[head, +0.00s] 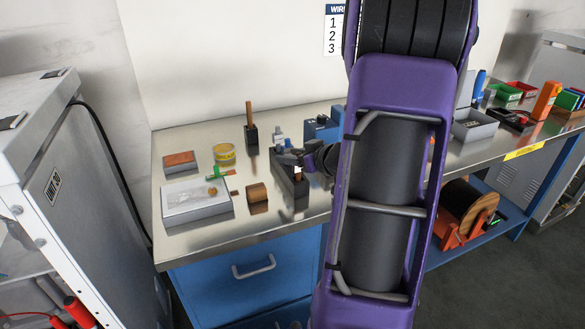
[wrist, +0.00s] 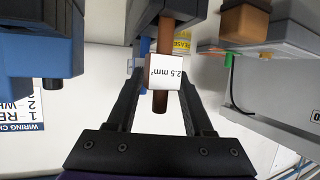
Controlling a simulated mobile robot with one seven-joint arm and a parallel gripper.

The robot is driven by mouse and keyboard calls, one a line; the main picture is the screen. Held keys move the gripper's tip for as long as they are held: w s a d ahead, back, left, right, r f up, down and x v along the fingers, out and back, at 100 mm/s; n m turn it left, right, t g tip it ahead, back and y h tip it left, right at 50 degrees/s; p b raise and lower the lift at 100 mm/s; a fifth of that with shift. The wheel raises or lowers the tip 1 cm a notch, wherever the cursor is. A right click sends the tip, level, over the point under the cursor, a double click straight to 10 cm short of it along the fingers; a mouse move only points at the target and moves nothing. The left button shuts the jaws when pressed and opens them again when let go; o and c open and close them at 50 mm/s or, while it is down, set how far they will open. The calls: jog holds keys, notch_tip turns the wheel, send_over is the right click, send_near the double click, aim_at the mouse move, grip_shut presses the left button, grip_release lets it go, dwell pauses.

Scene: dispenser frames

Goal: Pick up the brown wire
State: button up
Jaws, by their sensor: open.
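The brown wire (wrist: 160,102) stands out of a dark holder (wrist: 165,10) in the wrist view and carries a white "2.5 mm²" label (wrist: 165,72). My gripper (wrist: 162,82) is open, with one finger on each side of the wire and gaps between. In the head view my gripper (head: 292,157) is over a dark block-shaped holder (head: 287,187) on the bench. There my gripper and arm hide most of the wire; only a white patch of label shows.
The steel bench (head: 210,237) holds a grey-white case (head: 197,203), a brown block (head: 257,198), a yellow tin (head: 224,153) and a dark holder with a brown stick (head: 250,135). A blue box (head: 322,128) stands close behind my gripper.

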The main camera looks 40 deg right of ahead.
jog(key=shift+s, duration=0.1)
grip_shut()
dwell(0.3)
jog(key=shift+r, duration=0.1)
